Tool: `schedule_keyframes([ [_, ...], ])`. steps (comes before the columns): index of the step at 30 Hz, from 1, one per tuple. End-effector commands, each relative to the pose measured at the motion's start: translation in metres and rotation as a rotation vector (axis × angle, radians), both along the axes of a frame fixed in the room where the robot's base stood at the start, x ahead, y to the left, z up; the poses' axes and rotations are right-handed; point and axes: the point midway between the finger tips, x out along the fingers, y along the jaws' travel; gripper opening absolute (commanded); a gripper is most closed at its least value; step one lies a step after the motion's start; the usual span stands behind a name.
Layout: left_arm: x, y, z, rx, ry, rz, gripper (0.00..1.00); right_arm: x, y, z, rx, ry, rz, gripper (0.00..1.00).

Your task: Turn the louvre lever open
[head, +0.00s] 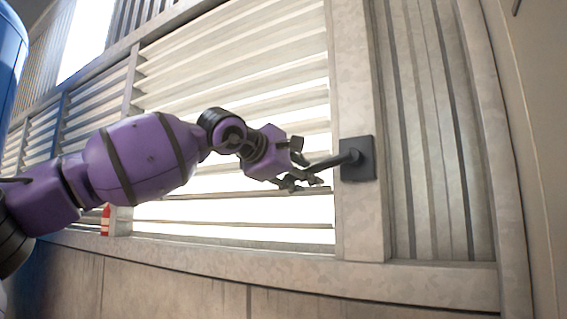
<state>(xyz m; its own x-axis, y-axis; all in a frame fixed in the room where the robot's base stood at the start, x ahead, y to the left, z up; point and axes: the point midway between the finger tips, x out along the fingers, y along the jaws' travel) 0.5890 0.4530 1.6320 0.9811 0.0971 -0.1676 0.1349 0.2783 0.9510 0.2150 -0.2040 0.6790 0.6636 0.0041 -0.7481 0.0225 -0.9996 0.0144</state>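The louvre lever (332,161) is a dark handle on a square dark plate (358,158) fixed to the pale frame post. It points left from the plate and slopes slightly down. My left gripper (303,168) is at the lever's free end, with one finger above and one below it. The fingers look spread, with a gap around the lever; whether either touches it I cannot tell. The lever's tip is partly hidden by the gripper. The louvre slats (230,85) behind are pale and horizontal, with bright light between several of them. My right gripper is not in view.
A pale frame post (352,90) and a sill (300,268) border the louvre. A ribbed panel (430,130) stands right of the post. A blue rounded tank (10,65) is at the far left. A small red-and-white object (105,220) shows below my arm.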

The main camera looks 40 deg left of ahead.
Motion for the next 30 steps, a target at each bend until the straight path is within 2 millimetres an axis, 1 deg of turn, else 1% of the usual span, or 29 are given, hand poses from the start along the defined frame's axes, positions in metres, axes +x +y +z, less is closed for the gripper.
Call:
schedule_keyframes([
  [6,-0.021,-0.003,0.005,-0.001,-0.005,-0.004,0.36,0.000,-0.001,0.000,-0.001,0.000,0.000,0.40],
  [12,-0.037,-0.005,0.008,-0.001,-0.007,-0.004,0.36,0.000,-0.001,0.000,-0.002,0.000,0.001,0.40],
  [26,-0.066,-0.008,0.013,0.002,-0.006,-0.003,0.36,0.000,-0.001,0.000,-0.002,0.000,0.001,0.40],
  [27,-0.074,-0.008,0.016,0.007,-0.007,0.002,0.36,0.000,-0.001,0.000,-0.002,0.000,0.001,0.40],
  [30,-0.089,-0.008,0.018,0.006,-0.006,0.004,0.36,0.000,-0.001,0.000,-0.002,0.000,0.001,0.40],
])
